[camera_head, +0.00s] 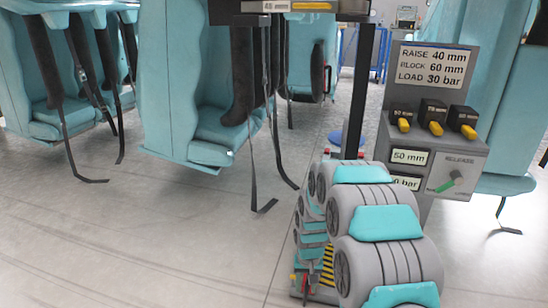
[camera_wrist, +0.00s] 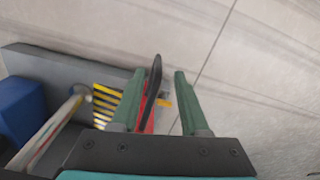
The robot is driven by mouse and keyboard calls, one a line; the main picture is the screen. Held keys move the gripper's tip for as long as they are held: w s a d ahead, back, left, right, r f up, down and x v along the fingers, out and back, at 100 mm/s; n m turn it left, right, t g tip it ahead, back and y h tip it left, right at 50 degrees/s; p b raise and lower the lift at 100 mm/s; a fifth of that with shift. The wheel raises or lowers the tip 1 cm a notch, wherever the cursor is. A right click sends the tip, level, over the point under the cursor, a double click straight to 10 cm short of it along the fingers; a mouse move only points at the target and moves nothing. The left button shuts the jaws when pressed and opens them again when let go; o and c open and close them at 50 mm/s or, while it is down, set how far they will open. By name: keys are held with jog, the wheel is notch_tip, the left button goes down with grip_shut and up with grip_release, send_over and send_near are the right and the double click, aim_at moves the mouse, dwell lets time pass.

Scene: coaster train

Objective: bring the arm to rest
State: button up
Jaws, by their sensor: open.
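My arm (camera_head: 388,260), in grey and teal segments, rises from the lower right of the head view and reaches forward, low in front of the panel stand. My gripper (camera_wrist: 157,88) shows in the wrist view with its two green fingers apart. A black upright piece (camera_wrist: 153,78) with a red part below it shows between the fingers, closer to the left one. I cannot tell whether it touches that finger. My gripper's fingers cannot be made out in the head view.
A grey base with yellow-black stripes (camera_wrist: 106,104) lies beside the gripper, with a blue part (camera_wrist: 18,108) on it. A panel stand (camera_head: 432,120) with labels and blocks stands behind the arm. Teal seats (camera_head: 195,90) hang with dangling straps. Grey floor (camera_head: 130,230) is open at left.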

jog(key=s+d+r+p, duration=0.1)
jog(key=s+r+p, duration=0.1)
jog(key=s+r, duration=0.75)
jog(key=s+r+p, duration=0.2)
jog(key=s+r, duration=0.5)
jog(key=r, duration=0.6)
jog(key=s+r+p, duration=0.1)
jog(key=s+r, duration=0.2)
jog(key=s, duration=0.4)
jog(key=s+r+g+p, duration=0.1)
jog(key=s+r, duration=0.3)
jog(key=s, duration=0.2)
jog(key=s+d+r+n+p, duration=0.1)
jog(key=s+r+p, duration=0.1)
jog(key=s, duration=0.5)
jog(key=shift+s+r+g, duration=0.35)
jog(key=shift+r+g, duration=0.05)
jog(key=shift+r, duration=0.3)
jog(key=shift+d, duration=0.1)
